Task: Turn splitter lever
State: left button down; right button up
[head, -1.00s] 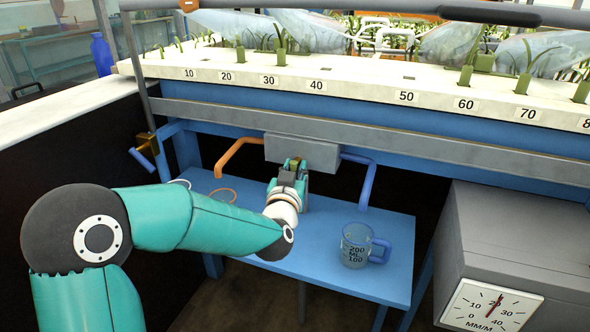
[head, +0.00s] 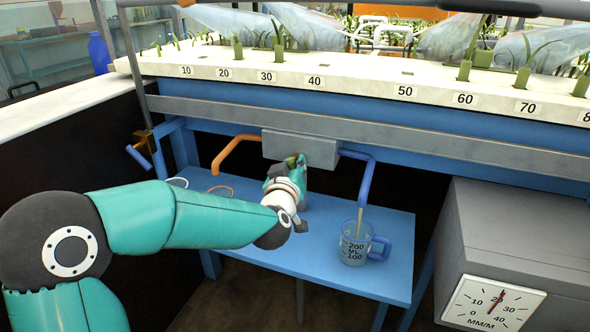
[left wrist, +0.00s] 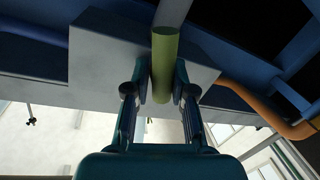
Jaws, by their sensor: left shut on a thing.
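The splitter is a grey box (head: 285,146) under the flume, with an orange spout (head: 222,152) on its left and a blue spout (head: 369,173) on its right. Its green lever (left wrist: 164,55) stands between my fingers in the left wrist view. My left gripper (head: 294,163) is shut on the lever, a finger on each side (left wrist: 160,92), and mostly hides it in the head view. A thin pale stream runs from the blue spout into a clear measuring jug (head: 354,246) with a blue handle. My right gripper is not in view.
The jug stands on a blue shelf (head: 255,257). Two rings lie on the shelf's left part. A grey box with a dial (head: 490,305) stands at the right. A blue-handled brass fitting (head: 140,155) hangs at the left, below the numbered white flume edge.

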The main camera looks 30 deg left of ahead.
pick_arm(q)
jog(key=shift+a+n+b, duration=0.2)
jog(key=shift+n+b, duration=0.15)
jog(key=shift+n, duration=0.95)
jog(key=shift+g+h, duration=0.3)
jog(key=c, duration=1.1)
grip_release()
jog(key=shift+o, duration=0.2)
jog(key=shift+s+d, duration=0.1)
